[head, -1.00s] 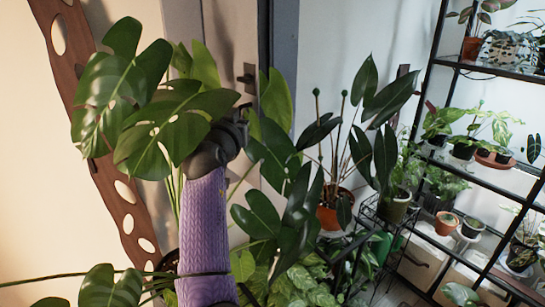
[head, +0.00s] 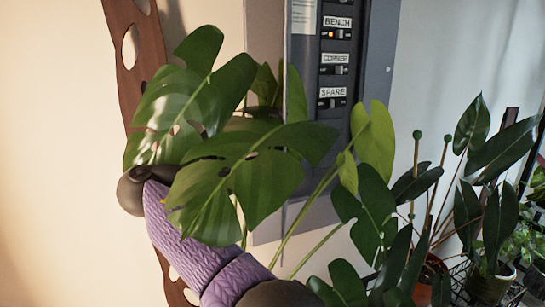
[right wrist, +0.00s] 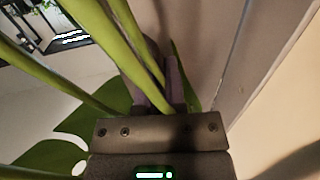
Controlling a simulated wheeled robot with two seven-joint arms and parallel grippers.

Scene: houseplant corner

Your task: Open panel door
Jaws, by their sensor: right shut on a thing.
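The grey breaker panel (head: 377,70) stands open in the head view, showing switches labelled BENCH, CORNER and SPARE. Its paler door (head: 264,35) appears swung to the left, seen at a steep angle and mostly covered by monstera leaves. My left gripper is not in view.
Large monstera leaves (head: 245,165) hang in front of the arm and panel; their stems (right wrist: 125,50) cross close to the right gripper. A brown board with holes (head: 145,50) stands at the left wall. Other potted plants (head: 490,280) crowd the lower right.

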